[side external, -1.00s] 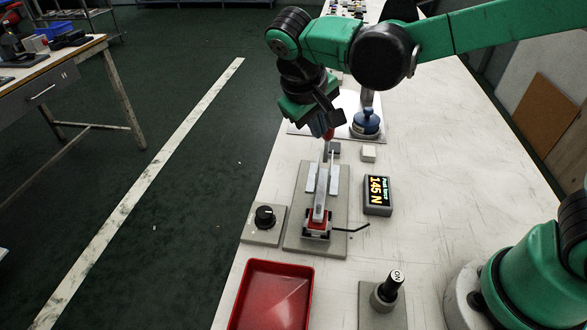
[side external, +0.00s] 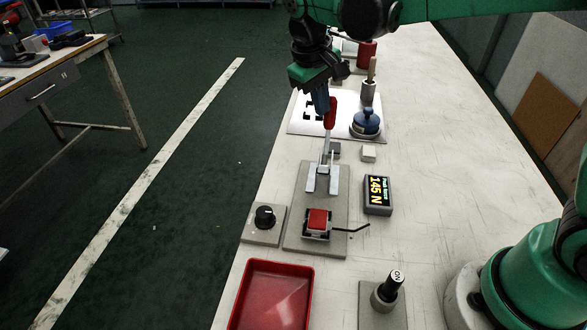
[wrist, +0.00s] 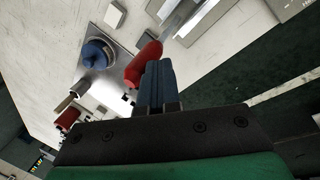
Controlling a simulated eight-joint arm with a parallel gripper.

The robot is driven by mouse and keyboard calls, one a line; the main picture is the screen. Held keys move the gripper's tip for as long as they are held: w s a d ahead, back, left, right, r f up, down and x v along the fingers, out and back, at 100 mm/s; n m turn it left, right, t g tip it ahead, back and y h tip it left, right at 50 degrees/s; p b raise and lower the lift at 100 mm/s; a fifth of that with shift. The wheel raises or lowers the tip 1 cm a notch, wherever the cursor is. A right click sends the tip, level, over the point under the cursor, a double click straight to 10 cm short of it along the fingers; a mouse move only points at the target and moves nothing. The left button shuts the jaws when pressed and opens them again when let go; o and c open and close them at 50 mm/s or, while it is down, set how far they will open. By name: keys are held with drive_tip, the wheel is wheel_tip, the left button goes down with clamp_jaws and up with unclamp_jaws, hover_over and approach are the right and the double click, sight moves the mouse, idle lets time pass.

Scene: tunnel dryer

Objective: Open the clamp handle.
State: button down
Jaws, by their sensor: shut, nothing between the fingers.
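The clamp handle (side external: 330,112) is a red grip on a metal lever, standing up steeply at the far end of the clamp (side external: 323,180) on its grey plate. The clamp's bar is off the red block (side external: 317,219), whose top is uncovered. My gripper (side external: 321,103) is shut and empty, with its blue-grey fingers right beside the red grip, on its left. In the wrist view the red grip (wrist: 144,65) lies just left of the shut fingertips (wrist: 158,68). I cannot tell whether they touch.
A display (side external: 377,195) reading 145 N and a white block (side external: 369,153) stand right of the clamp. A knob (side external: 265,217) is at its left. A red tray (side external: 271,298) and a lever switch (side external: 388,288) lie in front. Bare tabletop is at the right.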

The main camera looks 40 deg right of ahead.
drive_tip(key=shift+w+d+f, duration=0.35)
drive_tip(key=shift+w+d, duration=0.5)
drive_tip(key=shift+w+d+f, duration=0.3)
drive_tip(key=shift+w+d, duration=0.5)
drive_tip(key=shift+d, duration=0.05)
drive_tip(key=v, duration=0.5)
drive_tip(key=shift+a+r, duration=0.35)
drive_tip(key=s+f+t+y, duration=0.3)
drive_tip(key=s+t, duration=0.4)
drive_tip(key=s, duration=0.7)
drive_tip(key=shift+s+d+f+m, duration=0.25)
drive_tip(key=shift+s+f+m, duration=0.1)
drive_tip(key=shift+f, duration=0.2)
